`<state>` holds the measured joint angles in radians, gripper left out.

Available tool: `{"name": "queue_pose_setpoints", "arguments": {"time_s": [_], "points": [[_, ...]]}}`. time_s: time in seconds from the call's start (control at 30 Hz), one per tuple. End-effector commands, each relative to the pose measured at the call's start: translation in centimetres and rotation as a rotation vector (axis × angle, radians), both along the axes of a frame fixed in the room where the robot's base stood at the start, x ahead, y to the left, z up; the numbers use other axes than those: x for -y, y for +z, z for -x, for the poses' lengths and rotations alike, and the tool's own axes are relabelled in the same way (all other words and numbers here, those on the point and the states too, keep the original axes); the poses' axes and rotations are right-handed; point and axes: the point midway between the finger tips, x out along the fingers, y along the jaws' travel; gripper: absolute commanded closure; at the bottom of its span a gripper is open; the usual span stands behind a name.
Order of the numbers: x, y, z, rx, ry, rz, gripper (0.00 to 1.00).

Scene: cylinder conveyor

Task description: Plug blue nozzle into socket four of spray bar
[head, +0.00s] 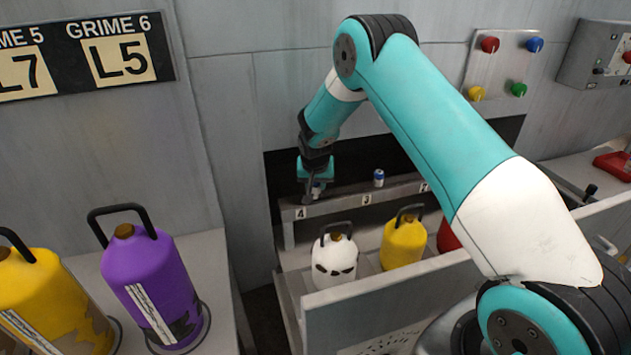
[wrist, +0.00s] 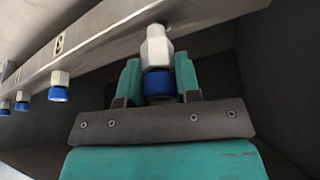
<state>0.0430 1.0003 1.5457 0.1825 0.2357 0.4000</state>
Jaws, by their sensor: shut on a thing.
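The blue nozzle (wrist: 160,85) has a blue collar and a white hex body. My gripper (wrist: 159,68) is shut on it, one teal finger on each side. In the wrist view its white end meets the spray bar (wrist: 105,50); I cannot tell whether it is fully seated. In the head view my gripper (head: 315,186) is at the left end of the spray bar (head: 335,205), above the label 4 (head: 300,213). The nozzle shows only as a small bit between the fingers there, and socket four itself is hidden.
Another blue-and-white nozzle (head: 379,178) stands on the bar near label 3. Several more line the bar in the wrist view (wrist: 59,87). White (head: 335,255) and yellow (head: 403,240) jugs stand in front of the bar. A purple jug (head: 155,285) stands on the left counter.

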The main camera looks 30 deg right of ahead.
Motion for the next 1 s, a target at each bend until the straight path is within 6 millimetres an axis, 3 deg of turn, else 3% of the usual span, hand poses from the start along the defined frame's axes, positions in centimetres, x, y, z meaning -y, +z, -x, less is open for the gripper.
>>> {"name": "queue_pose_setpoints", "arguments": {"time_s": [1.0], "points": [[0.2,-0.2,-1.2,0.002,0.000,0.000,0.92]]}}
